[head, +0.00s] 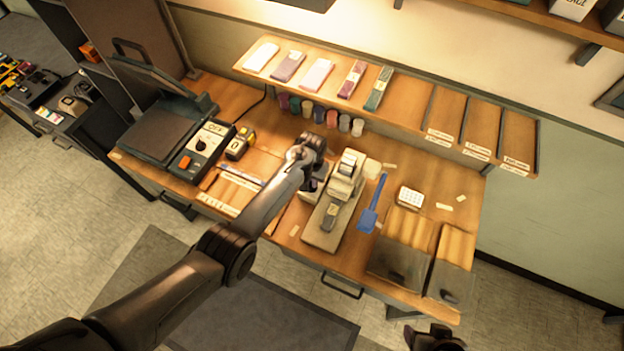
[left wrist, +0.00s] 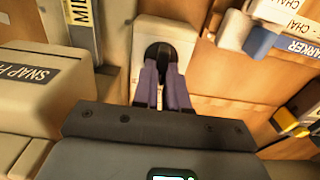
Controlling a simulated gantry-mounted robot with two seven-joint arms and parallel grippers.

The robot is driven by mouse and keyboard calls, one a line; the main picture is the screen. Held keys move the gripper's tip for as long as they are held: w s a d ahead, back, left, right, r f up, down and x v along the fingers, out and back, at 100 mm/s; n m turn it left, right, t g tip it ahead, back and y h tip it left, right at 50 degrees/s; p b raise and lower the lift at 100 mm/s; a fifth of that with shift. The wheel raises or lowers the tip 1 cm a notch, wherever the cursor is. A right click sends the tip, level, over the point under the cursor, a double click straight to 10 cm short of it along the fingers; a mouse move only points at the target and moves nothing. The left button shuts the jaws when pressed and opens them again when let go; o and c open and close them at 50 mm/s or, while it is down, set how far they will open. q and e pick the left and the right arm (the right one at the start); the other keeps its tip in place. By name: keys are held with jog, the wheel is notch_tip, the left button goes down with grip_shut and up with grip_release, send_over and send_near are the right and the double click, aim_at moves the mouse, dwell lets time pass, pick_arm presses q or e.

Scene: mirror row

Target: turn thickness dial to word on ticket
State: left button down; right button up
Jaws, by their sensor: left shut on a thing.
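The thickness dial is most likely the dark round knob (left wrist: 160,55) on a pale block (left wrist: 150,32) in the left wrist view. My left gripper (left wrist: 162,82) is shut on this knob, with its fingers on either side of it. In the head view my left gripper (head: 312,172) reaches down at the bench's middle, just left of the cream press (head: 342,185), and its arm hides part of the block. I cannot read the dial's marks or pick out the ticket for certain. My right gripper (head: 434,338) shows only partly at the bottom edge, away from the bench.
A dark heat press (head: 165,130) and a control box with a knob (head: 205,140) stand at the left. A blue tool (head: 372,205) lies right of the cream press. Paper stacks (head: 408,225) stand at the front right. A shelf (head: 450,115) runs along the back.

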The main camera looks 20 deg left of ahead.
pick_arm(q)
jog(key=c, duration=1.2)
grip_release()
jog(key=shift+o, duration=0.2)
jog(key=shift+r, duration=0.5)
notch_tip(320, 180, up, 10)
jog(key=shift+f, duration=0.1)
